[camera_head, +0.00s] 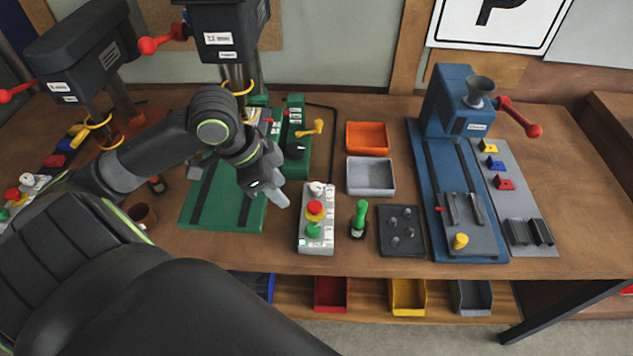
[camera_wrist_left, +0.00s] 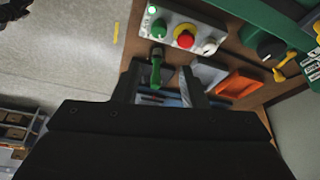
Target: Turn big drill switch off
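The big drill (camera_head: 225,35) stands at the back with a green base plate (camera_head: 225,203) in front. A grey switch box (camera_head: 315,241) sits right of the plate, with a white knob (camera_head: 317,188), a red button (camera_head: 315,207) and a green button (camera_head: 313,230). My left gripper (camera_head: 277,196) is just left of the box and apart from it. In the left wrist view the red button (camera_wrist_left: 185,38), green button (camera_wrist_left: 158,28) and white knob (camera_wrist_left: 209,46) lie beyond the fingers, and a small lamp (camera_wrist_left: 151,9) glows green. The fingers stand apart with nothing between them. My right gripper is out of view.
A green-handled tool (camera_head: 360,214) and a dark pegged plate (camera_head: 402,232) are right of the box. An orange bin (camera_head: 367,138) and a grey bin (camera_head: 370,176) stand behind. A blue machine (camera_head: 448,100) is farther right. Wooden tabletop (camera_head: 560,180) is free at right.

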